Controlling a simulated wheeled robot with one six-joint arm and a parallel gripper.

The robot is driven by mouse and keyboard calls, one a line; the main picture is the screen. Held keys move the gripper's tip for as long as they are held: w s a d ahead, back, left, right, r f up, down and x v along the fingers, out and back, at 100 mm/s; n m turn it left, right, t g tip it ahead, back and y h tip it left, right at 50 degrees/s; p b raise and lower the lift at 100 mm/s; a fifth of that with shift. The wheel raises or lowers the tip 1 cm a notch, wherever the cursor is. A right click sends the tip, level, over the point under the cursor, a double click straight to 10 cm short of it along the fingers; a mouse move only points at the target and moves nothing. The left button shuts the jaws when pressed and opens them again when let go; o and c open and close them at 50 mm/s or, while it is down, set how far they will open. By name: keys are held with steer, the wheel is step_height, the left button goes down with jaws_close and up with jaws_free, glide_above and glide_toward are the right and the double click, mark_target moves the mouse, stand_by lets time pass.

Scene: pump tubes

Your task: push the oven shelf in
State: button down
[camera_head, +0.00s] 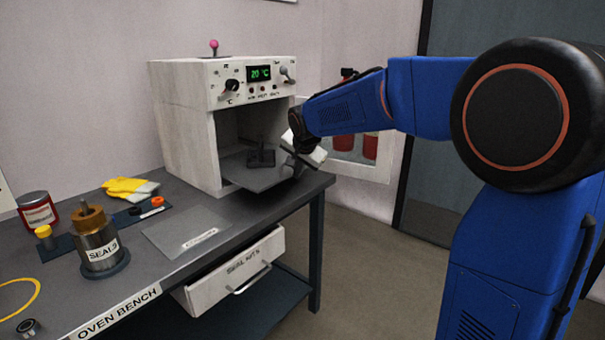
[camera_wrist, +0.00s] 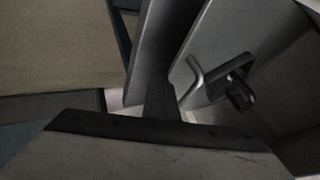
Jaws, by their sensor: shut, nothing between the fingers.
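The oven (camera_head: 182,125) is a white box at the back of the bench, with its front open. Its grey shelf (camera_head: 240,172) sticks out of the opening past the oven front. A dark fixture (camera_head: 262,157) stands on the shelf. My gripper (camera_head: 293,168) is at the shelf's right front edge; its fingers are shut and empty. In the wrist view the dark fingers (camera_wrist: 161,97) are beside the tilted grey shelf (camera_wrist: 216,45), with a bent handle-like rod (camera_wrist: 194,78) close to them. I cannot tell whether they touch the shelf.
The windowed oven door (camera_head: 376,163) stands open at right, near my arm. A labelled drawer (camera_head: 232,273) is pulled out below the bench (camera_head: 205,207). A SEALS pot (camera_head: 98,247), red tin (camera_head: 37,210) and yellow gloves (camera_head: 130,187) sit at left.

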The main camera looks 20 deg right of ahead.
mark_target(257, 157)
steer(key=w+a, duration=0.3)
steer(key=w, duration=0.1)
steer(key=w+a, duration=0.4)
steer(key=w, duration=0.1)
steer(key=w+a, duration=0.3)
steer(key=w, duration=0.2)
steer(key=shift+w+a, duration=0.1)
steer(key=shift+a, duration=0.05)
steer(key=shift+w+a, duration=0.35)
steer(key=shift+w, duration=0.15)
steer(key=shift+r, duration=0.15)
